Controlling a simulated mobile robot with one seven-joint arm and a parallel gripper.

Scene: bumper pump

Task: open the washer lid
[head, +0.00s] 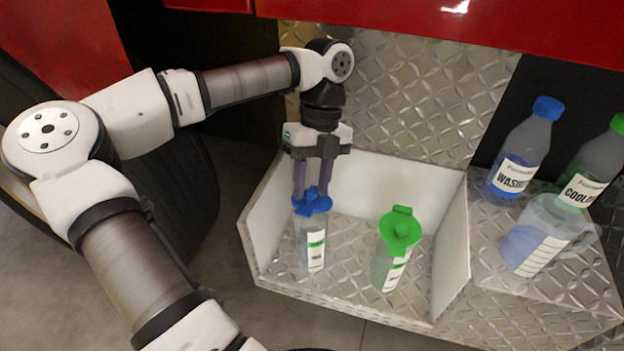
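The washer reservoir (314,247) is a clear container with a green-and-white label, standing in the left part of a white-walled bay. Its blue lid (312,204) lies across the top and looks closed. My gripper (312,190) points down right above it, its two dark fingers apart. The fingertips reach the back of the blue lid, with a bit of blue showing between them. I cannot tell whether they press on it.
A green-lidded reservoir (390,263) stands right of the washer one. On the ledge at right are a blue-capped washer bottle (521,150), a green-capped coolant bottle (590,170) and a clear measuring jug (540,235). White walls (452,245) enclose the bay; red bodywork (450,25) overhangs behind.

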